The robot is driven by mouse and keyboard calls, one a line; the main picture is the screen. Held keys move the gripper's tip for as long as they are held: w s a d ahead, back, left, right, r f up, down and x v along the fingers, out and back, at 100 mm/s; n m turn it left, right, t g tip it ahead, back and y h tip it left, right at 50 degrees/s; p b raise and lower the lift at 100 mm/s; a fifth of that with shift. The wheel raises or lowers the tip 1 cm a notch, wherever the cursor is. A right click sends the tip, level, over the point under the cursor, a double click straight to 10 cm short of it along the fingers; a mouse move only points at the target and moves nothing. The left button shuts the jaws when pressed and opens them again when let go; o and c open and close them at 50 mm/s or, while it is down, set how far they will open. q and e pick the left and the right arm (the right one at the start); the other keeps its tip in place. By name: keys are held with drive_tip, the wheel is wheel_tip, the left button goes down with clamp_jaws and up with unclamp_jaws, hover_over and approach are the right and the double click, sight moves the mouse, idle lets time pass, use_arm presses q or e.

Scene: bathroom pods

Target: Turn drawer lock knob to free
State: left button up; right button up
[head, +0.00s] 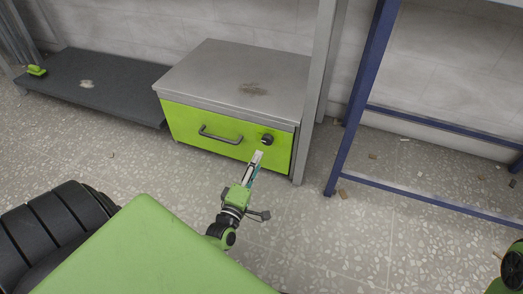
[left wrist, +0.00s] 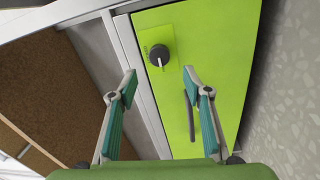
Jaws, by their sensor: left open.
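The drawer lock knob (head: 267,139) is a round dark knob at the right of the lime-green drawer front (head: 185,122). In the left wrist view the knob (left wrist: 159,55) has a pale pointer line and sits on a green plate with small marks I cannot read. My left gripper (head: 257,160) is just in front of and below the knob in the head view. In the left wrist view its teal-padded fingers (left wrist: 160,88) are wide apart and empty, with the knob ahead between them, not touched. My right gripper does not show.
A dark bar handle (head: 220,136) is left of the knob, and it also shows near the right finger in the wrist view (left wrist: 190,115). A grey post (head: 311,100) stands close right of the cabinet. A blue frame (head: 358,95) is further right. Speckled floor in front is mostly clear.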

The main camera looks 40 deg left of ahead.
use_arm(q)
drive_tip(key=shift+v, duration=1.5)
drive_tip(key=shift+r, duration=0.1)
